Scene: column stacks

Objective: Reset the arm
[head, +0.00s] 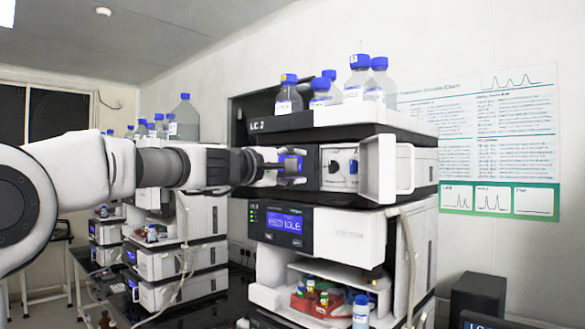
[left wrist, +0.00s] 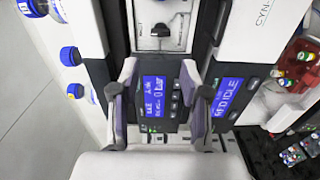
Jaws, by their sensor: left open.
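My left arm reaches in from the left of the head view. Its left gripper (head: 285,167) is level with the open middle module (head: 310,165) of the LC 2 stack. In the left wrist view the two fingers of the left gripper (left wrist: 158,85) stand apart with nothing held between them. A blue display (left wrist: 157,98) shows behind the gap. Whether the fingers touch the stack, I cannot tell. My right gripper is in neither view.
Blue-capped bottles (head: 357,80) stand on the stack. A white door (head: 385,170) stands open at the module's right. Below is a lit panel (head: 284,225) and an open bay with coloured vials (head: 318,298). More instrument stacks stand left; a wall poster (head: 500,130) hangs right.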

